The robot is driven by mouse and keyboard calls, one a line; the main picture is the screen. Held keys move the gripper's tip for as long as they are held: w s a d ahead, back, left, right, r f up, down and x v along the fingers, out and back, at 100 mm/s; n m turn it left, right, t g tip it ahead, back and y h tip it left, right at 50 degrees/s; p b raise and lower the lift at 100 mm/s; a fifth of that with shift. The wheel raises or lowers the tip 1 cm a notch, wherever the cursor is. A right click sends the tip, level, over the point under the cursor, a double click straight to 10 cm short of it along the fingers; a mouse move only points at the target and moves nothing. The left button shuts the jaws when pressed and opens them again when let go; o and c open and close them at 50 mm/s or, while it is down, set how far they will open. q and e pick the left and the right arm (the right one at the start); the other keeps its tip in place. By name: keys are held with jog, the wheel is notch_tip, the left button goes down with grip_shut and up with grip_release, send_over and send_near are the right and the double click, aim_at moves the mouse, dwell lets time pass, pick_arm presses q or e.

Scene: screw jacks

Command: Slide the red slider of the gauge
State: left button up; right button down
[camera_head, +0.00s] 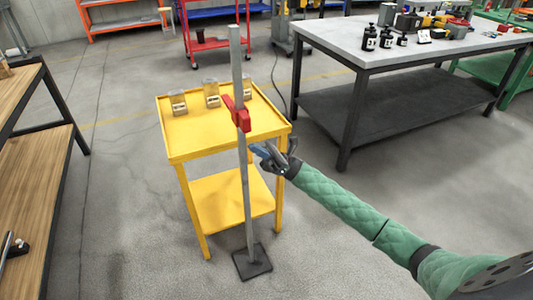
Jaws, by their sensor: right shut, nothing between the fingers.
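The gauge is a tall grey upright post (246,190) on a dark square base (252,262) on the floor, in front of a yellow cart. Its red slider (240,117) sits on the upper part of the post, above the level of the cart top. My right gripper (257,150) is shut and empty, to the right of the post and below the red slider. The fingertips point left toward the post; I cannot tell whether they touch it. My left gripper is not in view.
The yellow cart (187,146) stands right behind the post, with several small jars (211,93) on top. A grey-topped workbench (345,40) holding bottles and tools stands at the right back. A wooden bench (30,160) is at the left. Floor is free around the base.

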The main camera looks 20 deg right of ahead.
jog(key=r, duration=0.4)
jog(key=shift+a+r+p, duration=0.4)
notch_tip(320, 180, up, 18)
jog(key=shift+r+p, duration=0.15)
jog(key=shift+p, duration=0.15)
dwell(0.5)
